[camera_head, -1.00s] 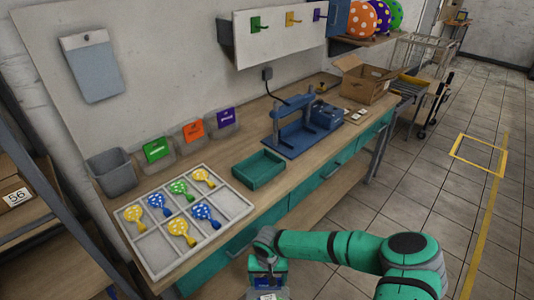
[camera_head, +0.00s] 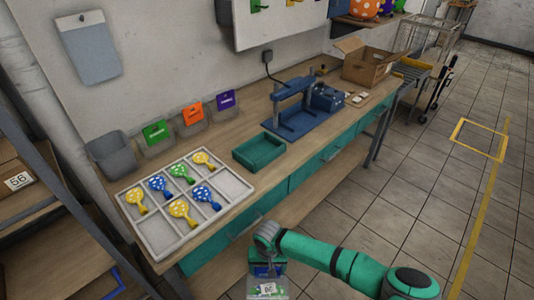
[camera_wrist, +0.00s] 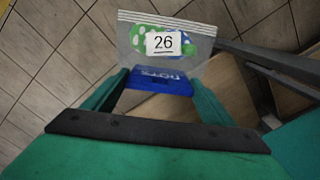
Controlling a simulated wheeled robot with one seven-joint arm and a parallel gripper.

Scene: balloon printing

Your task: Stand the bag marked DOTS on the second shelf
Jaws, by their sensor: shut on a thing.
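My gripper (camera_head: 268,258) is low in the head view, in front of the workbench. It is shut on a clear bag (camera_head: 280,291) with a blue header and a white card; the card's number is too small to read there. In the wrist view my gripper (camera_wrist: 157,84) holds the blue header, whose text reads DOTS upside down. The clear bag (camera_wrist: 128,32) shows green and blue spotted balloons and a card marked 26. A shelf rack (camera_head: 72,262) with wooden boards stands at the left of the head view. Wooden boards (camera_wrist: 218,92) also show in the wrist view.
A box (camera_head: 14,182) marked 56 sits on an upper board of the rack. The workbench (camera_head: 262,186) carries a white divided tray (camera_head: 150,228) of balloons, a green tray (camera_head: 281,148) and a blue press (camera_head: 296,122). Open tiled floor (camera_head: 420,200) lies to the right.

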